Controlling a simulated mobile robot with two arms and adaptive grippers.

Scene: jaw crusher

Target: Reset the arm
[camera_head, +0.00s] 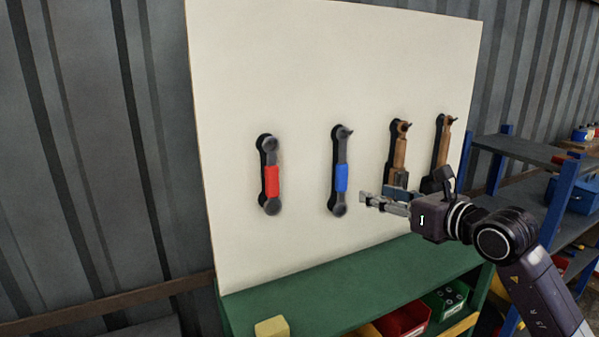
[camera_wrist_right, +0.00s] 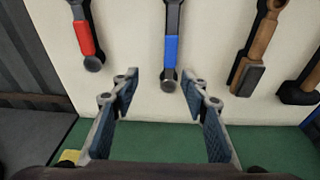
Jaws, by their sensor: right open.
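My right gripper (camera_head: 372,201) is in front of the white board, just right of the lower end of the blue-banded tool in the head view. In the right wrist view its two fingers (camera_wrist_right: 160,88) are spread apart with nothing between them. The blue-banded tool (camera_wrist_right: 171,50) hangs on the board beyond the gap between the fingertips. My right arm (camera_head: 540,285) comes in from the lower right and hides the lower part of the wooden-handled tools. My left gripper is not in view.
The white board (camera_head: 300,60) holds a red-banded tool (camera_head: 271,182), the blue-banded tool and two wooden-handled hammers (camera_head: 400,155). Below is a green bench (camera_head: 330,295) with a yellow block (camera_head: 271,327) and bins (camera_head: 405,318). A blue-posted shelf (camera_head: 515,150) stands at right.

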